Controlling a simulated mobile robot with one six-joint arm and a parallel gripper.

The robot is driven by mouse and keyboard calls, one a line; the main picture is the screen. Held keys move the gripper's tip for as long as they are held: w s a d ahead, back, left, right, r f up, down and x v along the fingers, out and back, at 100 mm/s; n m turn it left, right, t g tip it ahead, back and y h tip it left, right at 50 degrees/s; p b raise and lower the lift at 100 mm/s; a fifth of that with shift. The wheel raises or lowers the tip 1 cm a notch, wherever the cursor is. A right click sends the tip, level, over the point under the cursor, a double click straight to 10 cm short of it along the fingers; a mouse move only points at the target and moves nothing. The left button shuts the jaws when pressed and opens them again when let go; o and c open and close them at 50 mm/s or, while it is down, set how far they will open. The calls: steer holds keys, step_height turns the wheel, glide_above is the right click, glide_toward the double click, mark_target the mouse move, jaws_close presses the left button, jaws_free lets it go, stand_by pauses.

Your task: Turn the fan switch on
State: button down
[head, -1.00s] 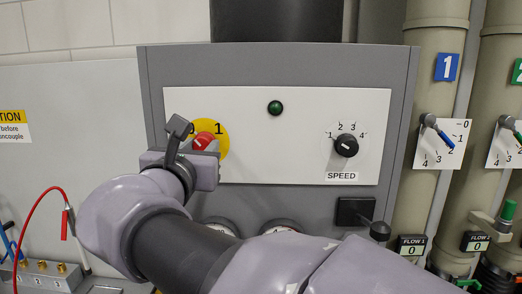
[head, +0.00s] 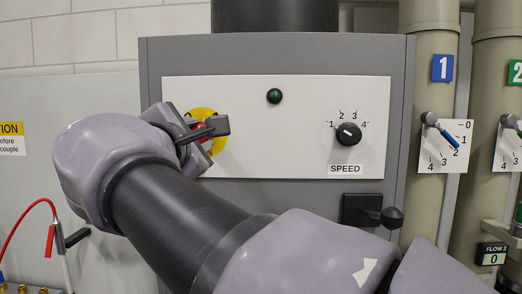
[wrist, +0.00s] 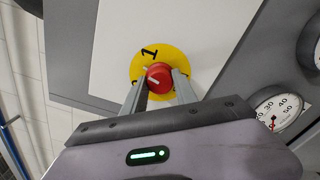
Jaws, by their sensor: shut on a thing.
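The fan switch is a red knob (wrist: 159,77) on a yellow disc (wrist: 144,58) marked 1, on the white panel. In the wrist view my gripper (wrist: 160,85) has its two fingers on either side of the red knob, shut on it. In the head view my gripper (head: 210,133) is in front of the switch and hides most of the knob. Part of the yellow disc (head: 203,113) shows around it. The knob's white pointer mark is visible in the wrist view.
A dark green lamp (head: 274,96) sits mid-panel. A black speed knob (head: 348,135) is on the panel's right. Pipes with blue-handled valves (head: 441,130) stand further right. Gauges (wrist: 277,107) sit near the panel in the wrist view.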

steer(key=shift+m+b, duration=2.25)
steer(key=shift+m, duration=1.15)
steer(key=c, duration=1)
jaws_free()
steer(key=shift+o, duration=0.2)
